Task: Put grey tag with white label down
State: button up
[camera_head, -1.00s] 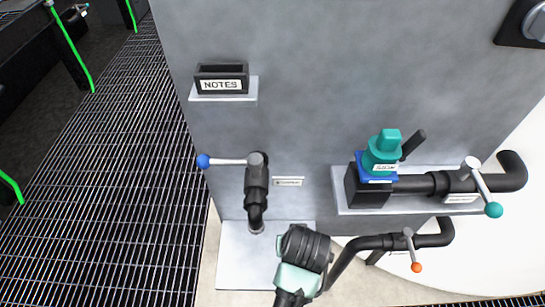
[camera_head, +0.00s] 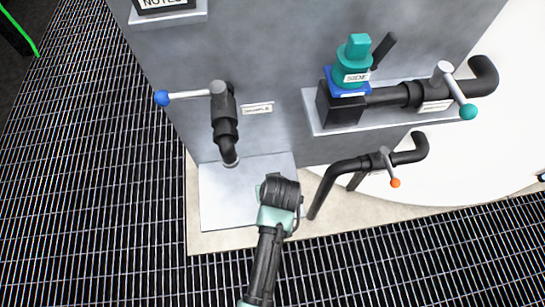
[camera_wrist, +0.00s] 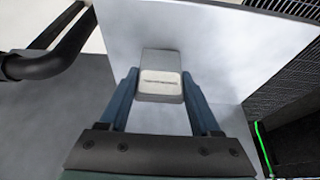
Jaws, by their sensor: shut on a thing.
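The grey tag with white label (camera_wrist: 162,62) is held between the two blue fingers of my gripper (camera_wrist: 160,98) in the wrist view. Its white label (camera_wrist: 159,83) faces the camera, and its print is too small to read. A pale grey surface lies behind the tag; I cannot tell whether they touch. In the head view my gripper end (camera_head: 280,190) is over the right part of a pale plate (camera_head: 235,205) at the wall's foot. The fingers and tag are hidden there by my wrist.
A pipe with a blue-knobbed lever (camera_head: 162,98) stands left above the plate. A bent pipe with an orange-knobbed lever (camera_head: 395,183) is close on the right. A shelf (camera_head: 320,125) holds a teal-topped valve (camera_head: 352,62). Floor grating (camera_head: 90,170) lies left.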

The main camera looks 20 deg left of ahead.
jog(key=shift+f, duration=0.15)
jog(key=o, duration=1.3)
jog(key=p+v, duration=0.3)
jog(key=v, duration=0.9)
